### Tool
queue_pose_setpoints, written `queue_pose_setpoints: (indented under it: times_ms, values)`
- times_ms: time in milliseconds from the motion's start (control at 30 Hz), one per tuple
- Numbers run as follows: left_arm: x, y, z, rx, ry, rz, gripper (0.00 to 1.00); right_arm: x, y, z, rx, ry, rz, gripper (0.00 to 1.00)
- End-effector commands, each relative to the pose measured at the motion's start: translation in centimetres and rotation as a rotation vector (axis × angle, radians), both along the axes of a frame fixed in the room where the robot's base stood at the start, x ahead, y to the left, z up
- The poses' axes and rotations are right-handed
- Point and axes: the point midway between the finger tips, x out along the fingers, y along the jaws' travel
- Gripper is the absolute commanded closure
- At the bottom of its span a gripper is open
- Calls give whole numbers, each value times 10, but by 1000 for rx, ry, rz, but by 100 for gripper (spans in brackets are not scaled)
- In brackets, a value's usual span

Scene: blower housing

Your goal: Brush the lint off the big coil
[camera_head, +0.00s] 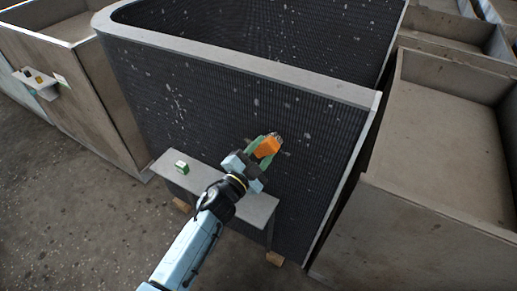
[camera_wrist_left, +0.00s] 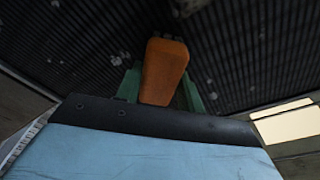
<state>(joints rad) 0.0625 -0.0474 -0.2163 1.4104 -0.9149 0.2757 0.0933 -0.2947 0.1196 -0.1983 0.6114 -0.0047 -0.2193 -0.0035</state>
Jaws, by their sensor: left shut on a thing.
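The big coil (camera_head: 230,105) is a large dark finned wall with a grey top rim, bent around an open middle. Pale lint specks are scattered over its face. My left gripper (camera_head: 265,146) is shut on an orange brush (camera_head: 268,147) and holds it up close to the front face of the coil. The brush also shows in the left wrist view (camera_wrist_left: 164,72), between the green fingers, with the dark fins and pale lint behind it. Whether the bristles touch the fins I cannot tell. My right gripper is not in view.
A narrow grey bench (camera_head: 215,190) stands in front of the coil, with a small green and white block (camera_head: 182,167) on it. Large tan metal bins (camera_head: 440,140) stand close on the right, another (camera_head: 75,90) on the left. The floor at front left is clear.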

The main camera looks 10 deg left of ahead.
Motion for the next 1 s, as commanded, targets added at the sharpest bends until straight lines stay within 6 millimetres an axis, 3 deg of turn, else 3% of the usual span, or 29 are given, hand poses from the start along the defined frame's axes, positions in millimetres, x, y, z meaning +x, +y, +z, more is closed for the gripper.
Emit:
queue_pose_setpoints:
  times_ms: [167,700,1000]
  values:
    - [-3,1,1,-1,0,-1,80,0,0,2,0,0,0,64]
    - [-52,20,1,-1,1,1,80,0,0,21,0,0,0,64]
    - [-56,22,0,0,-1,1,80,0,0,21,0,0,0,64]
